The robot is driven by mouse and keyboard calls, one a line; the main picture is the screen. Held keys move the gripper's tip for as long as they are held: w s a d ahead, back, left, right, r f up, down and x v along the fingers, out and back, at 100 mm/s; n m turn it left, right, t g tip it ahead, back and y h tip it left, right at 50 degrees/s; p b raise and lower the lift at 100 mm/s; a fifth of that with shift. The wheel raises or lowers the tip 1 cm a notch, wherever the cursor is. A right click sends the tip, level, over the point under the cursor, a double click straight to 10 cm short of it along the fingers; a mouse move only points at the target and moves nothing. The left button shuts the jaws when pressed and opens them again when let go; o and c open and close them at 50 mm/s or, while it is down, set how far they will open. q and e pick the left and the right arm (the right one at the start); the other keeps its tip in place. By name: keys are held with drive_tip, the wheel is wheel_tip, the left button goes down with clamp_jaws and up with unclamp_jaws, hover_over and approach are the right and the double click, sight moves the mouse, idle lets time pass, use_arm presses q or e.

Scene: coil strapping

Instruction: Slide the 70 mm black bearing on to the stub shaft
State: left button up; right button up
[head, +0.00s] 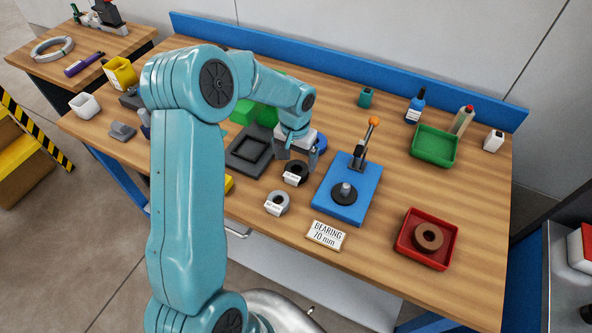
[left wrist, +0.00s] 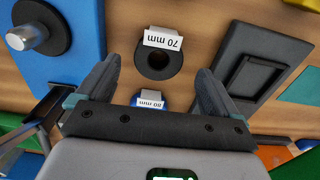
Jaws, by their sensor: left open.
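The black bearing (head: 302,175) lies flat on the bench with a white tag. In the left wrist view the tag on the black bearing (left wrist: 174,67) reads 70 mm. My left gripper (head: 297,160) is open and empty above and just behind the bearing. In the left wrist view the bearing shows beyond and between its fingers (left wrist: 160,85), apart from them. The metal stub shaft (head: 346,188) stands upright from a black disc on a blue plate (head: 325,205), right of the bearing. The shaft (left wrist: 28,36) also shows in the left wrist view. My right gripper is out of view.
A lever with an orange knob (head: 374,121) rises from the blue plate's back. A grey ring (head: 284,205), a blue ring (head: 321,140) and a dark square fixture (head: 240,160) surround the bearing. A card (head: 326,235) reads BEARING 70 mm. A red tray (head: 403,240) holds a brown ring.

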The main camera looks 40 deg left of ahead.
sight(296, 169)
use_arm(q)
drive_tip(key=shift+a+f, duration=0.1)
drive_tip(key=shift+f, duration=0.25)
wheel_tip(296, 169, down, 5)
drive_tip(key=shift+w+r+p, duration=0.1)
drive_tip(key=shift+r+p, duration=0.1)
drive_tip(key=shift+p, duration=0.7)
drive_tip(key=shift+f, duration=0.25)
drive_tip(key=shift+w, duration=0.1)
drive_tip(key=c, duration=1.3)
